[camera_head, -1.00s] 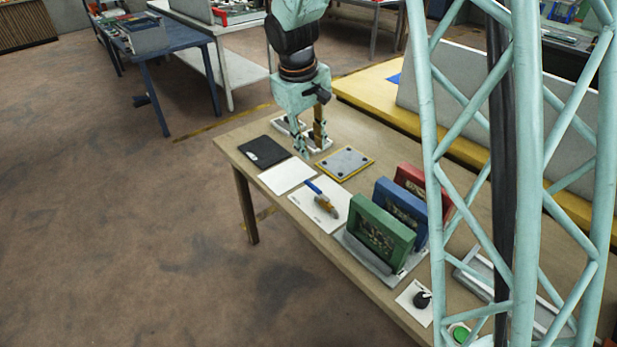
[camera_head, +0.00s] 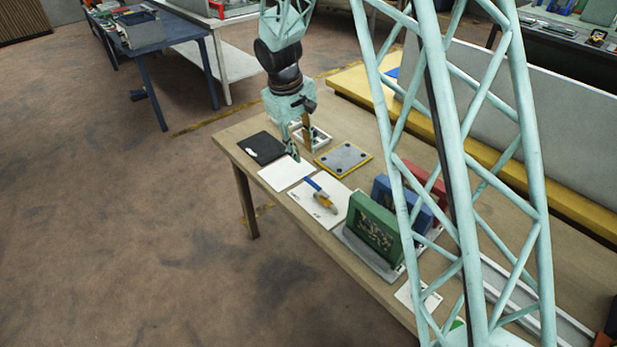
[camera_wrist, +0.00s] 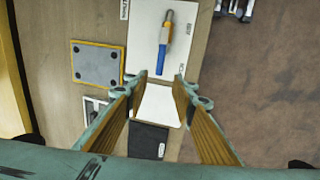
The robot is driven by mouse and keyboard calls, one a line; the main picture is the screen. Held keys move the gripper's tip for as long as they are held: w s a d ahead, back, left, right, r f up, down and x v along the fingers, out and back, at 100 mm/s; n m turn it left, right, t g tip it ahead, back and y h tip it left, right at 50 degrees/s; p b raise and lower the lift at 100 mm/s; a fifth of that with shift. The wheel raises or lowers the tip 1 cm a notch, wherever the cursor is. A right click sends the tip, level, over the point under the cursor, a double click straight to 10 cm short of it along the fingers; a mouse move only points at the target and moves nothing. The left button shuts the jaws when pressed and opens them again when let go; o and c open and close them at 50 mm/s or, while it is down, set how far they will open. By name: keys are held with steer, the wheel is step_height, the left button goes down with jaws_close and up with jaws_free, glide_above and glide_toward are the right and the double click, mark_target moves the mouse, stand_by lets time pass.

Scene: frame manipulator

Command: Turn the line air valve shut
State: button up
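No air valve can be made out for certain. A white card (camera_head: 404,293) lies near the table's front edge in the head view. The black knob seen on it earlier is now hidden behind my lattice frame. My gripper (camera_head: 300,143) is open and empty, pointing down above the far end of the table, over the area of the dark pad and the blank white card. In the wrist view my gripper (camera_wrist: 160,78) has its two fingers spread apart, with a blank white card (camera_wrist: 158,104) below and between them. It is well away from the knob's card.
A blue-and-yellow tool (camera_head: 321,194) lies on a white sheet. Green (camera_head: 374,228), blue and red upright panels stand in a rack in the middle of the table. A yellow-edged plate (camera_head: 343,159) and dark pad (camera_head: 262,148) lie at the far end. Open floor lies left.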

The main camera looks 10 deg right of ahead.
mark_target(309, 180)
steer(key=shift+f, duration=0.15)
steer(key=shift+w+d+f+b, duration=0.25)
steer(key=shift+d+f, duration=0.15)
steer(key=shift+f, duration=1.8)
steer(key=shift+w+d+f+b, duration=0.15)
steer(key=shift+d+f+b, duration=0.2)
steer(key=shift+f, duration=1.85)
steer(key=shift+w+d+f+b, duration=0.2)
steer(key=shift+d+f, duration=0.25)
steer(key=shift+f, duration=1.75)
jaws_close()
